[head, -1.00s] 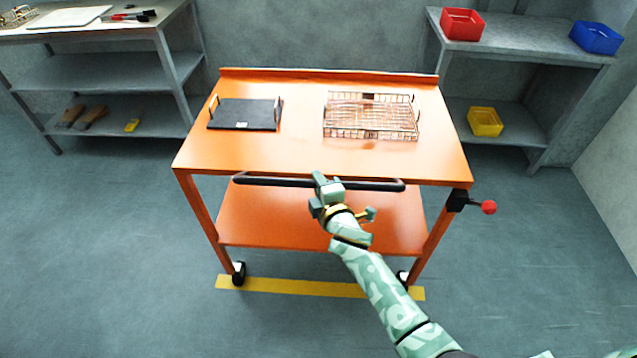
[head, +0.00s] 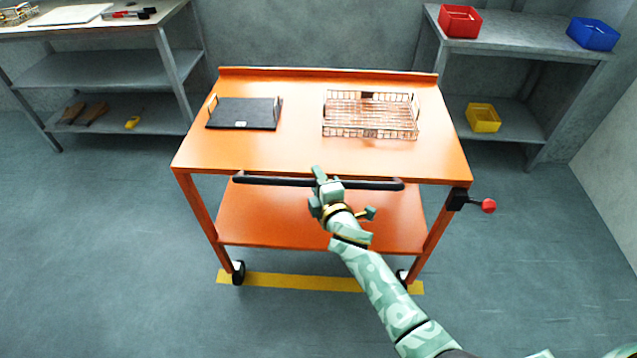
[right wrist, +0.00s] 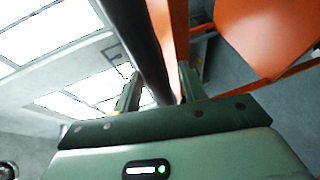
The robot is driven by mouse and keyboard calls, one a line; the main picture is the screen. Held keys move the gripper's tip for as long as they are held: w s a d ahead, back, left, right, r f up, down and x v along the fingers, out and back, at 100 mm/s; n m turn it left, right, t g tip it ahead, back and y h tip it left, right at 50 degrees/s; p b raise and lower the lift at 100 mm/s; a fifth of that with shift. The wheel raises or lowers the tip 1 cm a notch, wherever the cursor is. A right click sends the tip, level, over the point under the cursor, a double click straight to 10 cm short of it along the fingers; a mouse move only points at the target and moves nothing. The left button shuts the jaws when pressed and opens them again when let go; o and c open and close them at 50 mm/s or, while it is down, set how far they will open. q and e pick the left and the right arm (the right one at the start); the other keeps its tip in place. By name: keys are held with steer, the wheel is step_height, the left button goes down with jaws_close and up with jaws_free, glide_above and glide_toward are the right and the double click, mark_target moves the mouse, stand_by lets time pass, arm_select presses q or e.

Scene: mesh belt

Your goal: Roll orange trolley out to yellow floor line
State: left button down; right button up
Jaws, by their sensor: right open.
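The orange trolley (head: 300,153) stands in the middle of the head view, with a black push handle (head: 270,181) along its near side. The yellow floor line (head: 300,282) runs across the floor under the trolley's near edge, level with its two near wheels. My right gripper (head: 322,180) is open at the middle of the handle. In the right wrist view the black handle bar (right wrist: 137,40) runs down between the fingers of the right gripper (right wrist: 155,90). I cannot tell whether they touch it. My left gripper is not in view.
A black tray (head: 244,113) and a wire basket (head: 370,115) sit on the trolley top. A lever with a red knob (head: 488,206) sticks out at its right. Grey shelves (head: 110,72) stand back left and more (head: 500,52) back right. The floor on both sides is clear.

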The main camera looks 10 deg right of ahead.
steer(key=shift+s+r, duration=0.15)
steer(key=shift+s, duration=0.35)
steer(key=p+v, duration=0.3)
steer(key=v, duration=1.2)
steer(key=shift+s, duration=0.2)
